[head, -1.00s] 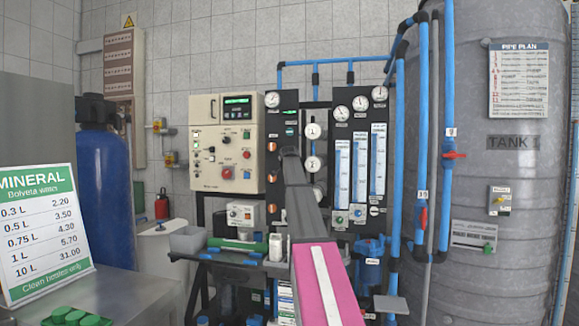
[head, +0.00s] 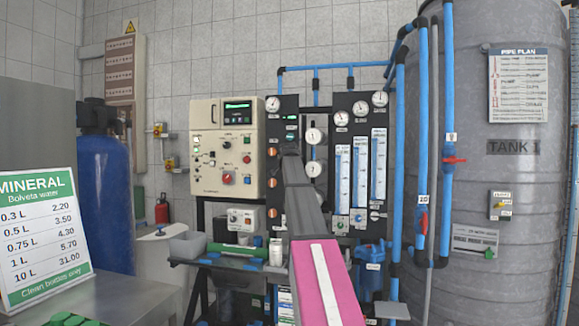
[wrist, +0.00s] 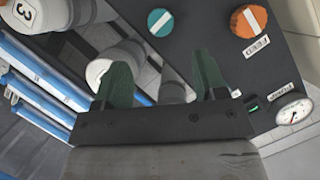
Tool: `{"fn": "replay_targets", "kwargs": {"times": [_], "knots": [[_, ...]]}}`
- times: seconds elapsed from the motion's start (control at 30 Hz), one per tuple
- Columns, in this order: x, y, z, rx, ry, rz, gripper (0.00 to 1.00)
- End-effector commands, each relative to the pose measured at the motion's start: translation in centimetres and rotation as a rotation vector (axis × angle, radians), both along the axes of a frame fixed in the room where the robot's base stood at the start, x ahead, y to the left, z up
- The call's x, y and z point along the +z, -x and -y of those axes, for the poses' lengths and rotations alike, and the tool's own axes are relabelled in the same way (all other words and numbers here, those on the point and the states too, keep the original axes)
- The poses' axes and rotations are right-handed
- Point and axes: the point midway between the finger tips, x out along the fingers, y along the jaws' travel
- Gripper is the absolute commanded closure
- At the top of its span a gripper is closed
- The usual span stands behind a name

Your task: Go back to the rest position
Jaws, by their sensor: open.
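My gripper (wrist: 163,80) shows in the wrist view with its two dark green fingers spread apart and nothing between them. It is in front of the black rack panel (wrist: 225,55), which carries a teal knob (wrist: 160,22) and an orange knob (wrist: 249,20) marked FEED. The gap between fingers and panel cannot be judged. In the head view my arm reaches forward to the black panel of the osmosis rack (head: 282,115), and its end hides the gripper and part of the panel.
The cream control box (head: 226,150) is left of the panel, and flow tubes (head: 360,165) are right of it. Blue pipes (head: 447,90) stand before the grey tank (head: 510,190). A small gauge (wrist: 293,110) is close right of the gripper. A price sign (head: 38,240) stands front left.

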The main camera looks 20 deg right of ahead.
Motion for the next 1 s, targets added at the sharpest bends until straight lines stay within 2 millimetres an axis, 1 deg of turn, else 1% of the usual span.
{"fn": "replay_targets", "kwargs": {"times": [0.27,0.37,0.47,0.5,0.57,0.6,0.67,0.7,0.77,0.8,0.87,0.9,0.97,1.0], "knots": [[-0.3,0.0,-0.1,0.002,0.0,-0.003,0.35],[-2.2,0.2,-0.6,0.01,0.004,-0.028,0.35],[-6.5,0.8,-1.8,0.032,0.012,-0.089,0.35],[-8.7,1.2,-2.5,0.044,0.018,-0.121,0.35],[-12.4,1.8,-3.6,0.067,0.028,-0.176,0.35],[-15.0,2.3,-4.4,0.083,0.035,-0.214,0.35],[-18.6,3.2,-5.5,0.108,0.044,-0.27,0.35],[-20.9,3.8,-6.3,0.127,0.052,-0.306,0.35],[-24.4,4.9,-7.5,0.154,0.061,-0.362,0.35],[-26.7,5.7,-8.3,0.172,0.068,-0.398,0.35],[-30.0,7.0,-9.4,0.203,0.078,-0.453,0.35],[-32.2,8.0,-10.2,0.223,0.083,-0.489,0.35],[-35.3,9.5,-11.4,0.255,0.093,-0.541,0.35],[-37.3,10.6,-12.1,0.276,0.1,-0.577,0.35]]}}
